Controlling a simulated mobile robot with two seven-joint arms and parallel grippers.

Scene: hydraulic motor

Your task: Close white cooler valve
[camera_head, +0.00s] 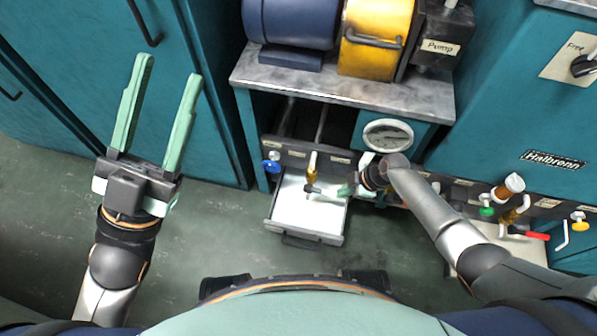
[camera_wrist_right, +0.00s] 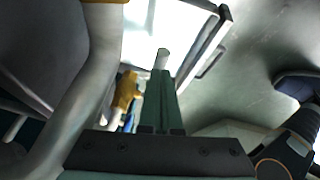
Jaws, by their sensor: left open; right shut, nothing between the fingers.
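In the right wrist view the shut fingers (camera_wrist_right: 163,90) reach towards a grey rod end (camera_wrist_right: 162,58); contact is unclear. A brass part (camera_wrist_right: 125,92) is beside them. My left gripper (camera_head: 168,75) is open and empty, far left.
A white-bottomed tray (camera_head: 300,222) lies below the valves. A gauge (camera_head: 388,135) is above my right wrist. A blue motor (camera_head: 290,22) and yellow housing (camera_head: 375,40) stand on the bench (camera_head: 260,75). Green, red and yellow-handled valves (camera_head: 580,222) are at right. The floor at left is clear.

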